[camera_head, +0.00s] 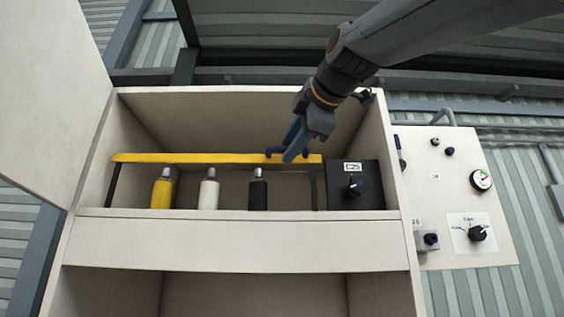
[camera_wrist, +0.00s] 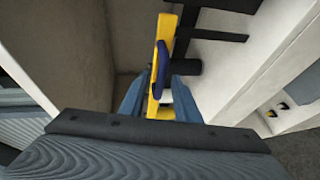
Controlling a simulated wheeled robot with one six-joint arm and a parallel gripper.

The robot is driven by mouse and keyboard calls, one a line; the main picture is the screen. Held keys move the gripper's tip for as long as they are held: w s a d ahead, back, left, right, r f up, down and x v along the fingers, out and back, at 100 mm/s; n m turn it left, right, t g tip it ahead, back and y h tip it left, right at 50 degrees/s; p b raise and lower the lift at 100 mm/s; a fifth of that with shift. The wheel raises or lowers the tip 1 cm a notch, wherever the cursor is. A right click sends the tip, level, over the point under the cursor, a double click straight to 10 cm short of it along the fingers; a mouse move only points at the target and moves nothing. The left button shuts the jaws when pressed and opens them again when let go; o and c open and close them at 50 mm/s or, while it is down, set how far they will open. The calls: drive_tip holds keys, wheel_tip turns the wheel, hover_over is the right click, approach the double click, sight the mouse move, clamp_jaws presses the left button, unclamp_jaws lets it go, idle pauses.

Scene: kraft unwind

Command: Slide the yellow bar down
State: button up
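The yellow bar (camera_head: 200,158) runs level across the open cabinet, in front of and above several small bottles. It also shows end-on in the wrist view (camera_wrist: 165,40). A dark blue handle (camera_wrist: 160,70) sits on the bar near its right end. My gripper (camera_head: 290,154) is at that handle, with its blue fingers pointing down and left. In the wrist view its two fingers (camera_wrist: 158,95) stand apart on either side of the bar and handle. A gap seems to show beside the bar, and contact cannot be made out.
A yellow bottle (camera_head: 162,188), a white bottle (camera_head: 209,189) and a black bottle (camera_head: 258,190) stand behind the bar. A black box with a knob (camera_head: 356,185) is at the right. The cabinet door (camera_head: 50,90) hangs open at left. A control panel (camera_head: 455,200) is outside right.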

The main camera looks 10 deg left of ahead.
sight(280, 163)
drive_tip(key=shift+p+x, duration=0.95)
drive_tip(key=shift+x, duration=2)
drive_tip(key=shift+s+a, duration=0.15)
